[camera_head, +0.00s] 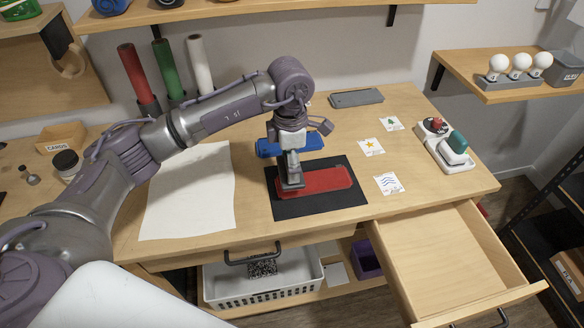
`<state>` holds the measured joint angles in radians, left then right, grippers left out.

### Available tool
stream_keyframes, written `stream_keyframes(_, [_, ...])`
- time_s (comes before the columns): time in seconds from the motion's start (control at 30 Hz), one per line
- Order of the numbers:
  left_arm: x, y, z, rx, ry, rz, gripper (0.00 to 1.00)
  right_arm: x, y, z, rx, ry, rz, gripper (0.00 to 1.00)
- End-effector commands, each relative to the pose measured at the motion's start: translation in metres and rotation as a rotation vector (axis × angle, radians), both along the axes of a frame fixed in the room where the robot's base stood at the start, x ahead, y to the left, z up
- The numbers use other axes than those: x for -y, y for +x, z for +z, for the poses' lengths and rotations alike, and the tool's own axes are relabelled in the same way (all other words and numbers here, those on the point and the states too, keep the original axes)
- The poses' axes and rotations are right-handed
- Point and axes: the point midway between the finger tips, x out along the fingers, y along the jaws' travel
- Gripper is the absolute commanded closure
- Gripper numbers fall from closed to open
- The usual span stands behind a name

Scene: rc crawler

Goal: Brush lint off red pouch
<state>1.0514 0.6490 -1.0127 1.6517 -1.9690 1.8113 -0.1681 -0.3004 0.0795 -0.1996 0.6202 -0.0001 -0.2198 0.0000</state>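The red pouch (325,181) lies flat on a black mat (315,209) near the front middle of the table. My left gripper (291,180) reaches down over the pouch's left part, its lower end at or just above the red surface. It hides that part of the pouch, and I cannot tell whether its fingers are apart or closed. A blue object (308,143) shows on both sides of the gripper at the mat's far edge; I cannot tell whether it touches the gripper. Lint on the pouch is too small to make out. My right gripper is out of view.
A white sheet (190,205) lies left of the mat. Several picture cards (389,184) and a white holder (446,152) with red and teal items lie to the right. An open, empty drawer (455,255) juts out at front right. Colored rolls (167,67) stand at back left.

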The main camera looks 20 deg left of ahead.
Motion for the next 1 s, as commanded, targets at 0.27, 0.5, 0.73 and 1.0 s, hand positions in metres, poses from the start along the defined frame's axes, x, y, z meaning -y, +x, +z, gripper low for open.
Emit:
stream_keyframes(0.27, [-0.008,0.003,0.029,0.004,0.0,0.007,0.66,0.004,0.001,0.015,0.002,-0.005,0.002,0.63])
stream_keyframes(0.5, [-0.012,0.004,0.047,0.001,0.0,0.008,0.66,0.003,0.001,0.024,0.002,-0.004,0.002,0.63])
stream_keyframes(0.73, [-0.013,0.004,0.048,0.001,0.0,0.008,0.66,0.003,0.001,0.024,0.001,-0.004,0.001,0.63])
stream_keyframes(1.0, [-0.013,0.004,0.048,0.001,0.0,0.008,0.66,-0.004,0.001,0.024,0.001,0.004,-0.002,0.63])
